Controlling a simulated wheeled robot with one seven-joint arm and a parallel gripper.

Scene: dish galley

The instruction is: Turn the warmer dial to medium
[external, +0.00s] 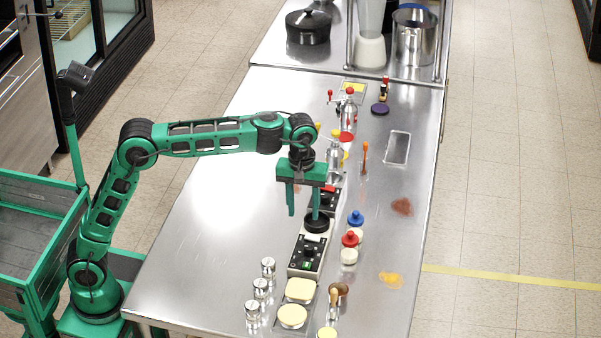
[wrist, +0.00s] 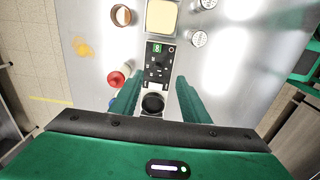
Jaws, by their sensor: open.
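My gripper (external: 303,214) is open and points down above the row of warmer controls, its two green fingers apart and empty. In the wrist view the gripper (wrist: 159,80) spans the row. A black control panel (external: 300,263) with a green mark also shows in the wrist view (wrist: 157,75). It carries a small black knob (external: 309,246). A round black piece (external: 317,225) sits just beyond the panel and appears between the fingers in the wrist view (wrist: 152,103). Another dark panel (external: 324,197) is partly hidden behind the gripper. I cannot tell the dial's setting or which knob is the warmer's.
Red-topped (external: 350,240) and blue-topped (external: 356,218) containers stand to the right of the controls. Several metal shakers (external: 268,267) and cream-topped containers (external: 299,290) stand nearer the front. Bottles (external: 349,112) stand farther back. The counter's left side (external: 215,210) is clear.

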